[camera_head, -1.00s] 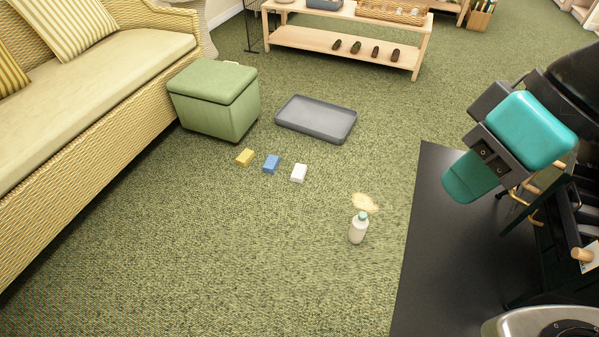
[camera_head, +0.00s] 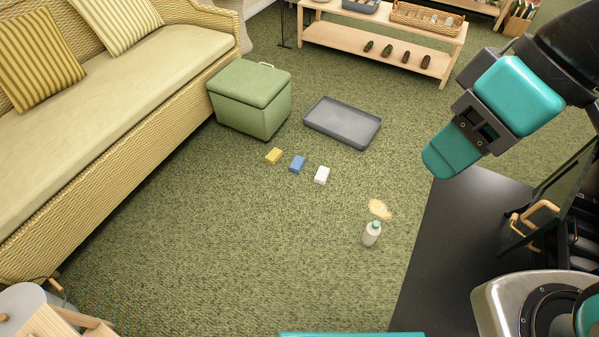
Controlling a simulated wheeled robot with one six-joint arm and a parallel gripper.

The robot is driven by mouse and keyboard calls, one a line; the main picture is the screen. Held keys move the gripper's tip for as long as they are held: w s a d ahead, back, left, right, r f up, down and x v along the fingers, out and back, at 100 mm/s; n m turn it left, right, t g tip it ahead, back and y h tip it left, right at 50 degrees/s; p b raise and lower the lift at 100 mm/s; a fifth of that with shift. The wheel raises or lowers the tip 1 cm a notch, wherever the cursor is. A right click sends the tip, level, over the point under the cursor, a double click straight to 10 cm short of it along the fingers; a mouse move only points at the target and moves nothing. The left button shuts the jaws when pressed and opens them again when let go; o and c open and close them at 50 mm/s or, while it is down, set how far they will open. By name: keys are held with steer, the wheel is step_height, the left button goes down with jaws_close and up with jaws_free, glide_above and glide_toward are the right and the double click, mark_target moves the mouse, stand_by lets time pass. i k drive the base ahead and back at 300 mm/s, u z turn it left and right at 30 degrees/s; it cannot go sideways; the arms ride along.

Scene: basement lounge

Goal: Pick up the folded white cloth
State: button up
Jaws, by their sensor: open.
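The folded white cloth (camera_head: 322,175) is a small white block-like shape lying flat on the green carpet. It is the rightmost of a short row, beside a blue folded piece (camera_head: 297,164) and a yellow one (camera_head: 274,156). My gripper (camera_head: 484,128), with teal pads, hangs at the upper right. It is open, with nothing seen between its pads, and well apart from the white cloth.
A grey tray (camera_head: 343,138) lies behind the row, next to a green ottoman (camera_head: 250,110). A wicker sofa (camera_head: 120,135) lines the left, and a wooden shelf (camera_head: 375,48) stands at the back. Carpet in front is clear.

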mark_target(321, 177)
steer(key=u, duration=0.7)
steer(key=i, duration=0.6)
steer(key=u, duration=0.7)
steer(key=i, duration=1.35)
steer(key=z, duration=1.15)
steer(key=i, duration=0.5)
steer(key=z, duration=0.6)
